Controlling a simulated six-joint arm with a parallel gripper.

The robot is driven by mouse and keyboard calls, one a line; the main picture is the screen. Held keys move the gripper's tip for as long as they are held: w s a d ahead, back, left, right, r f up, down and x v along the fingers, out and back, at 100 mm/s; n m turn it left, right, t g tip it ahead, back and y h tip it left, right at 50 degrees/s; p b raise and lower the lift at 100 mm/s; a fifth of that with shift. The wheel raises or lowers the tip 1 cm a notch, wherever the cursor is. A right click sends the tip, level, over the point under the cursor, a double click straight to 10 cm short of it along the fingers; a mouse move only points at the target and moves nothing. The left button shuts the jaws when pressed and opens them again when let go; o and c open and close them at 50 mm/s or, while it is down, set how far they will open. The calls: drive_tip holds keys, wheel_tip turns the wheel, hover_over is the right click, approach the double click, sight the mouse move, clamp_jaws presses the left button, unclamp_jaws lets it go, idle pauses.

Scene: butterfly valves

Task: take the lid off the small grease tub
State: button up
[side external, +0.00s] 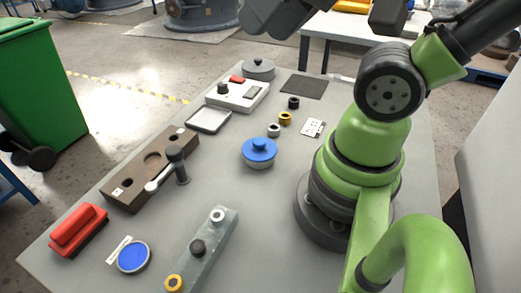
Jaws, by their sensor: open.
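The small grease tub (258,164) stands upright near the middle of the grey table in the side external view. Its blue lid (260,147), with a raised knob on top, sits on it and covers its mouth. My gripper (285,18) is a dark shape at the top edge, partly cut off by the frame. It is well above the table and apart from the tub. Its fingertips are not clearly shown, and I see nothing held in it.
Small rings (285,118) lie behind the tub, near a white socket plate (313,128). A brown holed block (150,168) and a dark-headed post (178,165) stand left. A grey bar with fittings (213,245) lies in front. A blue-faced disc (132,257) and red brush (78,230) are front left.

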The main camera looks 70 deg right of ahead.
drive_tip(key=o, duration=1.1)
drive_tip(key=n+g+h, duration=0.2)
drive_tip(key=n+g, duration=0.5)
hover_over(260, 141)
drive_tip(key=f, duration=1.8)
drive_tip(key=shift+s+a+f, duration=0.15)
drive_tip(key=shift+s+f, duration=0.05)
drive_tip(key=shift+f, duration=0.15)
drive_tip(key=shift+w+f, duration=0.15)
drive_tip(key=shift+f, duration=4.5)
